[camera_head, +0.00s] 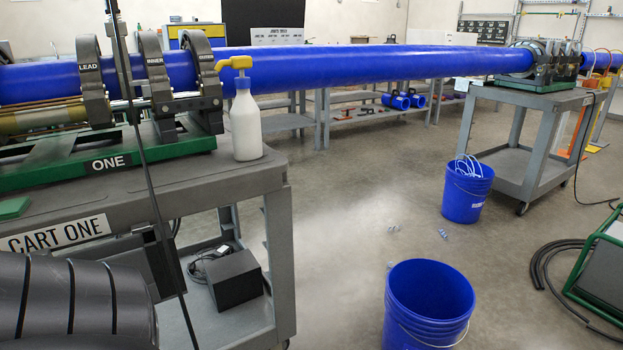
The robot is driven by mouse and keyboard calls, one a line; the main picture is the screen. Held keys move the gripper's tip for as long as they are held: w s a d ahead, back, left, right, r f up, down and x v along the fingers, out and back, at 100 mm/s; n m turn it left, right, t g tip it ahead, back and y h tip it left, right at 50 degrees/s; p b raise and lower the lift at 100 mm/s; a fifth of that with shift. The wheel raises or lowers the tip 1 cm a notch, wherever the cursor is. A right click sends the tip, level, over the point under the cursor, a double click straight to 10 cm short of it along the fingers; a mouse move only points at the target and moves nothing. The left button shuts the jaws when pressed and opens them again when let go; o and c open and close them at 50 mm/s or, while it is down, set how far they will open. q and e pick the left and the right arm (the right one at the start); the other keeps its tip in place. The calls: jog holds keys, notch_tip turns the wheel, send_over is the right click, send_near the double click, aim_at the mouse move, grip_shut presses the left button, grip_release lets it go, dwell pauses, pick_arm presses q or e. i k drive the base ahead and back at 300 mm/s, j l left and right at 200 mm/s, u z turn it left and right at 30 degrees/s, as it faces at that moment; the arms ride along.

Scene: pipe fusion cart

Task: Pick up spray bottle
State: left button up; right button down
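The spray bottle (245,122) has a white body, a blue neck and a yellow spray head. It stands upright near the right end of the top of the grey cart (262,179) labelled CART ONE. It is beside the green base of the clamp rig, with the blue pipe behind its upper part. Neither of my grippers is in view. A dark ribbed part at the lower left may be part of my arm, but I cannot tell for sure.
The clamp rings (153,78) stand just left of the bottle around the long blue pipe (370,62). A thin dark cable hangs in front of the cart. A blue bucket (428,300) sits on the floor at right. A second bucket (466,196) stands farther back near another cart (545,105).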

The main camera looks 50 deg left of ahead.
aim_at(244, 114)
jog(key=u, duration=2.15)
jog(key=i+l+u, duration=0.1)
jog(key=u, duration=0.25)
jog(key=l+u, duration=0.15)
jog(key=u, duration=0.25)
jog(key=i+l+u, duration=0.1)
jog(key=u, duration=0.25)
jog(key=l+u, duration=0.45)
jog(key=l, duration=0.5)
